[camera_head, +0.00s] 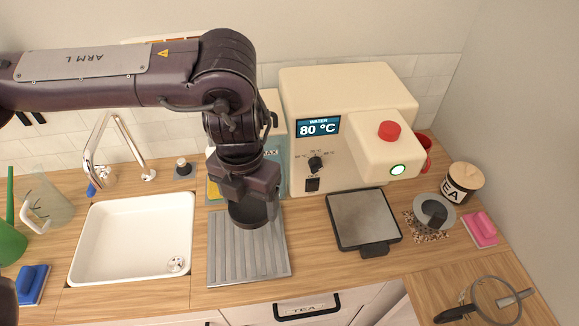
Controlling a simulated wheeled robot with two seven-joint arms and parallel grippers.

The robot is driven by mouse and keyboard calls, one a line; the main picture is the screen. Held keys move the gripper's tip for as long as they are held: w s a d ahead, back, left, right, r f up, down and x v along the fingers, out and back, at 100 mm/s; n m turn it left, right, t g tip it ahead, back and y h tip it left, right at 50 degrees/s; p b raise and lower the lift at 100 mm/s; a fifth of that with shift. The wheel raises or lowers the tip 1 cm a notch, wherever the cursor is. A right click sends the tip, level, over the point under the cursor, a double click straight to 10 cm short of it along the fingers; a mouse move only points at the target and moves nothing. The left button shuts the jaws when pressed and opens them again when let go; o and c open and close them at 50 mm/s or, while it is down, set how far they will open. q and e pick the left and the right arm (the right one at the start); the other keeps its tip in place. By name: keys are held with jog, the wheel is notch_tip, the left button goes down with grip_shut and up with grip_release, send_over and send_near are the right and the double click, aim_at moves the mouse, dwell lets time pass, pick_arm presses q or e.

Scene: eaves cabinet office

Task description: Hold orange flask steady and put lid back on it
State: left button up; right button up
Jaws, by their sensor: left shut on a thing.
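My left gripper (245,185) points down over the grey ribbed drainer (222,262), between the sink and the water machine. It is shut on a dark, round, cup-like piece (250,212). Whether this piece is the lid I cannot tell. The gripper covers its upper part, and it hangs over or stands on the drainer. I see no orange flask in this view; my left arm and gripper hide part of the counter's back. My right gripper is not in view.
A white sink (130,240) with a tap (100,165) lies left. A cream water machine (345,120) reading 80 °C stands right, behind a dark-framed tray (365,220). A tea jar (462,183) and pink sponge (481,229) are far right. A strainer (495,302) lies front right.

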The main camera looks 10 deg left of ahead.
pick_arm(q)
jog(key=n, duration=0.2)
jog(key=shift+w+a+f+n+b, duration=0.2)
jog(key=shift+w+f+n+b, duration=0.1)
jog(key=shift+f+n, duration=0.1)
jog(key=f+n, duration=0.1)
jog(key=n, duration=0.3)
jog(key=w+a+n+b, duration=0.1)
jog(key=n, duration=0.4)
jog(key=w+a+f+n+b, duration=0.1)
jog(key=n, duration=0.3)
jog(key=shift+w+a+f+n, duration=0.2)
jog(key=shift+w+f+n, duration=0.05)
jog(key=shift+f+n, duration=0.15)
jog(key=w+a+f+n+b, duration=0.1)
jog(key=a+f+n, duration=0.1)
jog(key=n, duration=0.9)
jog(key=w+a+f+n+b, duration=0.2)
jog(key=n, duration=0.9)
jog(key=shift+w+a+n, duration=0.15)
jog(key=shift+a+n, duration=0.15)
